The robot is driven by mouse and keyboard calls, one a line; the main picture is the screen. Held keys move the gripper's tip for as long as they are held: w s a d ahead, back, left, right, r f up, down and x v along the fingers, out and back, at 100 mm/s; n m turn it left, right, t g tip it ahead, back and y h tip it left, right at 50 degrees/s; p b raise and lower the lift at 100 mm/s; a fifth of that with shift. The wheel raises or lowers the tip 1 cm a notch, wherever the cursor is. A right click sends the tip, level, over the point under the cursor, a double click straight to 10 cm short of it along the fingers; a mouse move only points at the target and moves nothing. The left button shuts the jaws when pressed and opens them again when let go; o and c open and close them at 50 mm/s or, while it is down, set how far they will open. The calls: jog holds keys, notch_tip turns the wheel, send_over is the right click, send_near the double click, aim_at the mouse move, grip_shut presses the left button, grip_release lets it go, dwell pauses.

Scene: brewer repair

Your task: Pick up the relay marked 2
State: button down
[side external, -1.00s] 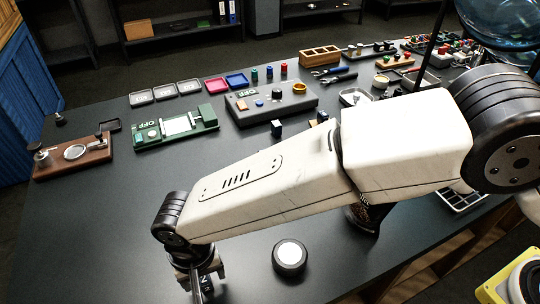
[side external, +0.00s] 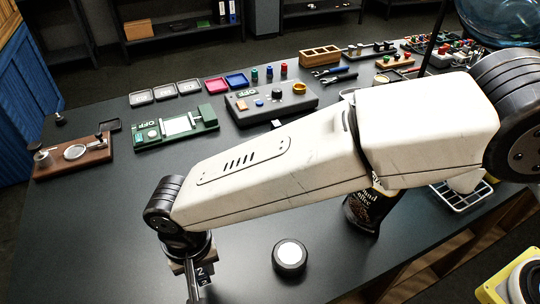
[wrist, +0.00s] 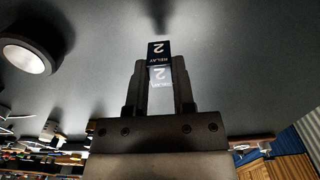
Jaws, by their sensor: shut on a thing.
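The relay marked 2 (wrist: 158,49) is a small dark block with a white "2" and the word RELAY. In the wrist view it sits between the two fingers of my gripper (wrist: 160,80), which is shut on it. I cannot tell exactly how high the relay is above the table.
A black round puck with a white top (side external: 290,256) stands right of my gripper. A dark coffee bag (side external: 368,212) stands beyond my arm. A green device (side external: 176,128), a grey control box (side external: 258,105) and a wooden board (side external: 74,157) stand farther back. The table (side external: 100,230) left of my gripper is clear.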

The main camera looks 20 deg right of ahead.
jog(key=s+d+r, duration=0.9)
jog(key=d+r, duration=0.1)
jog(key=shift+s+d, duration=0.15)
jog(key=shift+d, duration=0.1)
dwell(0.3)
jog(key=shift+r, duration=0.1)
dwell(0.4)
